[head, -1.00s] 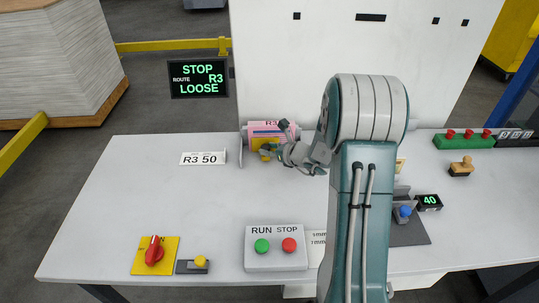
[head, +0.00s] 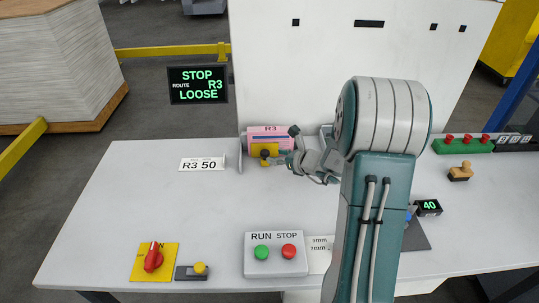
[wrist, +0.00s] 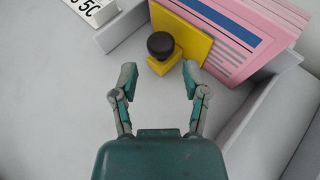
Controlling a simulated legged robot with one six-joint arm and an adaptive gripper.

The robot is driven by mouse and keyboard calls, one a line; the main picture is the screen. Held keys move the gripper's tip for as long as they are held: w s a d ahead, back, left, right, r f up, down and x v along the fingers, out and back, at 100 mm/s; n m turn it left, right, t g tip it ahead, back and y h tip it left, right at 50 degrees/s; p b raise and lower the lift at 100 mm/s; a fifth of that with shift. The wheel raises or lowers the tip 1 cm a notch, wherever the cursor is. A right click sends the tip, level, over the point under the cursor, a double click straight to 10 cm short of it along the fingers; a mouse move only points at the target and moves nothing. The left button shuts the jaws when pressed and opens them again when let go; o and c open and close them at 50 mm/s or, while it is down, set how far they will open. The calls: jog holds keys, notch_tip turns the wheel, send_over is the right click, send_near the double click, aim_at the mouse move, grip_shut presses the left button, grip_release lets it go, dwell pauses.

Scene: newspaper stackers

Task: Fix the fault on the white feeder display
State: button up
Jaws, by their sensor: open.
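The display (head: 198,85) on the white feeder (head: 360,60) reads STOP, ROUTE R3, LOOSE in green letters. A pink bundle (head: 268,131) labelled R3 stands in a pale holder at the back of the table. In the wrist view the pink bundle (wrist: 245,35) has a blue band, and a yellow plate-and-block piece (wrist: 190,30) with a black knob (wrist: 160,45) is in front of it. My gripper (wrist: 160,75) is open and empty, its fingertips on either side of the yellow piece's near end, just short of the knob.
A RUN/STOP box (head: 276,254), a red rotary switch (head: 153,258) and a yellow button (head: 200,268) are along the front. A 40 readout (head: 429,207) and a stamp (head: 461,171) are right. The left-middle table is clear.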

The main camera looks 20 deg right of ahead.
jog(key=v, duration=0.7)
jog(key=shift+s+d, duration=0.15)
jog(key=shift+s, duration=0.15)
jog(key=s+a+r+n+g+y, duration=0.1)
jog(key=s+a+r+n+g, duration=0.3)
jog(key=a+n, duration=0.45)
jog(key=s+a+r+n+g+y, duration=0.1)
jog(key=s+a+r+n+g, duration=0.3)
jog(key=a+n, duration=0.45)
jog(key=s+r+n+h, duration=0.2)
jog(key=s+n+h, duration=0.1)
jog(key=s+n, duration=0.4)
jog(key=s+r+n+t+h, duration=0.1)
jog(key=s+r+n+h, duration=0.2)
jog(key=s+n, duration=0.4)
jog(key=shift+a+n+h, duration=0.3)
jog(key=shift+a+h, duration=0.05)
jog(key=shift+h, duration=0.15)
